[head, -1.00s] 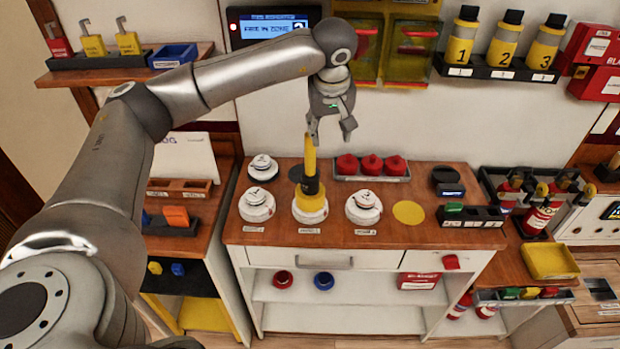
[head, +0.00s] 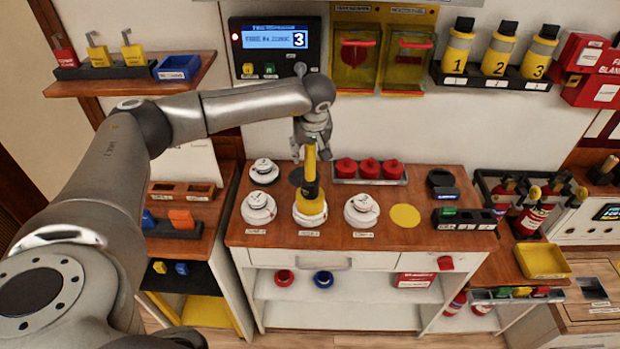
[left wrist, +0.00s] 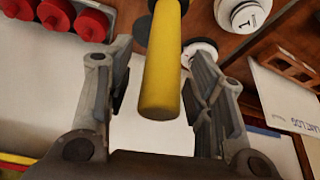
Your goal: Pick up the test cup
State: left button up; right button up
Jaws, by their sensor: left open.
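The test cup (head: 311,204) is a tall tool with a yellow rod handle, a black middle and a yellow lower part. It stands upright over the middle white detector (head: 309,218) on the wooden counter. In the left wrist view its yellow handle (left wrist: 161,75) runs between my fingers, with gaps on both sides. My left gripper (head: 312,150) is open around the top of the handle, coming from behind and above in the head view; the handle partly hides the fingers. My right gripper is in neither view.
White detectors stand left (head: 258,208) and right (head: 361,210) of the cup. Red knobs (head: 369,168) in a tray stand close behind. A yellow disc (head: 405,215) lies to the right. A display panel (head: 275,48) hangs on the wall behind my arm.

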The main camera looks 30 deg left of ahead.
pick_arm(q)
jog(key=shift+w+a+f, duration=0.15)
jog(key=shift+f, duration=0.3)
jog(key=shift+c, duration=0.2)
grip_shut()
jog(key=shift+r, duration=0.1)
